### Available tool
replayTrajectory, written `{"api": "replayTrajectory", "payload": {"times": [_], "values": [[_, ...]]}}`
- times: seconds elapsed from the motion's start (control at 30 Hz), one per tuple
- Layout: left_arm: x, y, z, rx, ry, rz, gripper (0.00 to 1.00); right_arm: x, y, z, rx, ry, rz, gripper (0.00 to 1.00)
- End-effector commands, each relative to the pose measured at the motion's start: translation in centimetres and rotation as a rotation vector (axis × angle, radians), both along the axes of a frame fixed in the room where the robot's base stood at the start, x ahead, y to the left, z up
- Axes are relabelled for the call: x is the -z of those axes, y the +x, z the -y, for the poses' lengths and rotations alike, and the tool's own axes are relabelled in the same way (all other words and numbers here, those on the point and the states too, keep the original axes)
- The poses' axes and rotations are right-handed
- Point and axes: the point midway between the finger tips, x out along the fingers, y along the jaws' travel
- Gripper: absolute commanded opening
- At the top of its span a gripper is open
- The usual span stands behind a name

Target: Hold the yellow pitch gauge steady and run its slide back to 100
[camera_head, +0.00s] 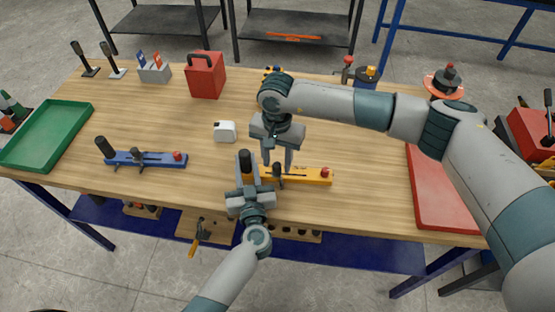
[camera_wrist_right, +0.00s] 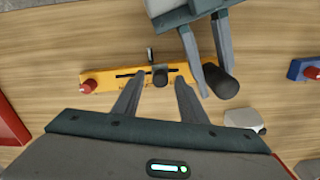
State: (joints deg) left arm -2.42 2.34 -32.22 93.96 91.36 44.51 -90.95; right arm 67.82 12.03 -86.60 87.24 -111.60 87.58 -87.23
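The yellow pitch gauge (camera_head: 306,176) lies on the wooden table, with a red knob at its right end and an upright black handle (camera_head: 245,159) at its left. It also shows in the right wrist view (camera_wrist_right: 118,77). Its dark slide knob (camera_wrist_right: 160,76) stands near mid-slot there; the scale is unreadable. My left gripper (camera_head: 248,180) is at the black handle, fingers on either side; whether they clamp it is unclear. My right gripper (camera_head: 278,160) is above the slide; in its wrist view (camera_wrist_right: 160,92) it is open, with the knob just beyond its fingertips.
A blue gauge (camera_head: 150,159) lies to the left and a small white object (camera_head: 224,131) stands behind the handle. A green tray (camera_head: 48,135) is at the far left, a red mat or tray (camera_head: 436,195) at the right. A red box (camera_head: 206,76) stands at the back.

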Motion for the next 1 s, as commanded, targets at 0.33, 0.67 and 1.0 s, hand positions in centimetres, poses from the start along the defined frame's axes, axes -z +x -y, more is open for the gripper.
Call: {"api": "replayTrajectory", "payload": {"times": [0.33,0.67,1.0], "values": [[0.0,0.0,0.0,0.0,-0.001,0.0,0.0,-0.9,0.1,0.0,0.0,0.001,0.001,0.38],[0.0,0.0,0.0,0.0,0.0,0.0,0.0,-5.7,0.1,0.0,0.0,0.0,0.003,0.38],[0.0,0.0,0.0,0.0,0.0,0.0,0.0,-10.9,0.1,0.0,-0.001,0.0,0.001,0.38]]}}
